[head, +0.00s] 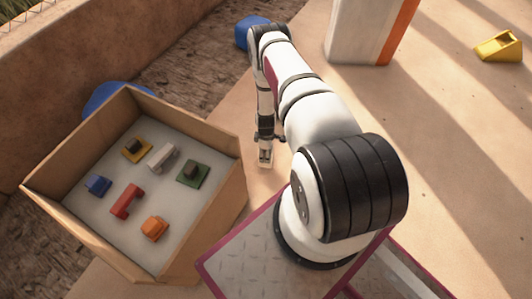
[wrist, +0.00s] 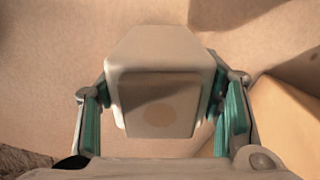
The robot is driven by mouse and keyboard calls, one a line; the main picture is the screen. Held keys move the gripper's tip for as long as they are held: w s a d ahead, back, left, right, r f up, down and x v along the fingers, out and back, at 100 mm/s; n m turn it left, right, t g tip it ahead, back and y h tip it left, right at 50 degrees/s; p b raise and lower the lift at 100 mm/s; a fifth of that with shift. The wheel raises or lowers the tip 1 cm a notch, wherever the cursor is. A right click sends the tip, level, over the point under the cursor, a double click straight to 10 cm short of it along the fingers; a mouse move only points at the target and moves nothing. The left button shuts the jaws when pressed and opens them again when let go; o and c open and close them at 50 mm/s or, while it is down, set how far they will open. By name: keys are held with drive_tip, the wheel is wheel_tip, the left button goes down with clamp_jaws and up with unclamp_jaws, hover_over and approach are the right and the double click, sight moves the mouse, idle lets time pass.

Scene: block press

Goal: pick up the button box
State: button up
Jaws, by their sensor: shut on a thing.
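The button box (wrist: 155,50) is a pale block with a darker, tapered near face bearing a faint round spot. In the wrist view it sits between the teal-padded fingers of my gripper (wrist: 163,105), which is shut on it. In the head view my gripper (head: 265,147) points down just right of the cardboard box, with a small pale part of the button box (head: 265,158) showing at its tips. I cannot tell whether it touches the ground or hangs just above it.
An open cardboard box (head: 213,215) stands left of my gripper, holding several small coloured pieces. A white and orange pillar (head: 362,30) and a yellow piece (head: 498,46) are at the back right. Blue objects (head: 252,33) lie farther back. Sandy ground at right is mostly clear.

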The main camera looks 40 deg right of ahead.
drive_tip(key=s+a+r+p, duration=0.1)
drive_tip(key=s+a+p, duration=0.1)
drive_tip(key=s+a, duration=0.2)
drive_tip(key=s+a+r+p, duration=0.1)
drive_tip(key=s+a+p, duration=0.2)
drive_tip(key=s, duration=0.6)
drive_tip(key=shift+s+a+r, duration=0.15)
drive_tip(key=shift+a+r, duration=0.05)
drive_tip(key=shift+a, duration=0.7)
drive_tip(key=shift+s+d, duration=0.1)
